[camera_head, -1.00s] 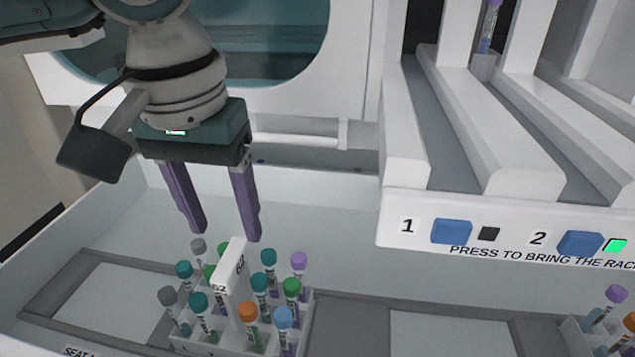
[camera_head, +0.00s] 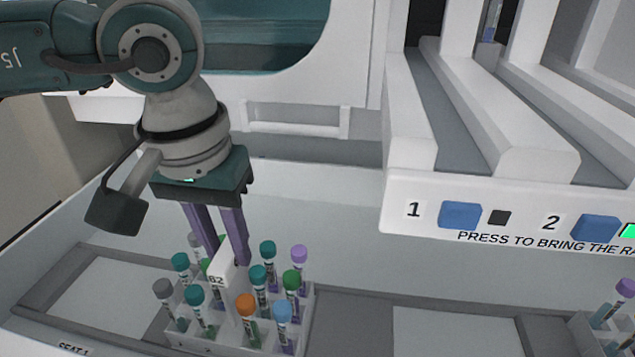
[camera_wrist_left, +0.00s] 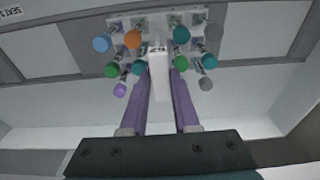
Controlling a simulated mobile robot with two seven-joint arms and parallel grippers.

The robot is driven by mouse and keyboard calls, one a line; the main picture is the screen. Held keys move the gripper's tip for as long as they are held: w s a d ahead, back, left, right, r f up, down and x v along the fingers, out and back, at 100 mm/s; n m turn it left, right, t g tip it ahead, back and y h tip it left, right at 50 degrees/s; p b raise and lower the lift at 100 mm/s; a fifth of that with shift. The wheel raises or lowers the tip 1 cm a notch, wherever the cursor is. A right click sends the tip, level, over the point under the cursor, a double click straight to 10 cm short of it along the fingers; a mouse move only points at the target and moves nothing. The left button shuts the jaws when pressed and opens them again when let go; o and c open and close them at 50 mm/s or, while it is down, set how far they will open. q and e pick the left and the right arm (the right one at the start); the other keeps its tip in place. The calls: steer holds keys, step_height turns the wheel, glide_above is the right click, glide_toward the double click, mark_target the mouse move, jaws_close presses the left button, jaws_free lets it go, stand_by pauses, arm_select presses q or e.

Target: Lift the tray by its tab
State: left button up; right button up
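A light grey tray (camera_head: 188,340) of capped tubes sits in the seat at the lower left of the head view. A white upright tab (camera_head: 221,272) marked 62 rises from its middle. The tab also shows in the left wrist view (camera_wrist_left: 161,85), between the two purple fingers. My left gripper (camera_head: 225,250) points down at the tab from above, one finger on each side. Its fingers (camera_wrist_left: 160,80) look closed against the tab's sides, with little or no gap visible. The tray appears level in its seat. My right gripper is in neither view.
Several tubes with teal, green, orange, blue, purple and grey caps stand close around the tab. An empty pale seat (camera_head: 455,335) lies right of the tray. Another tube rack (camera_head: 590,335) is at the right edge. A white rack machine with blue buttons (camera_head: 460,215) stands behind.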

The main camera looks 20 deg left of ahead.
arm_select(q)
jaws_close()
steer(key=shift+r, duration=0.1)
stand_by(0.3)
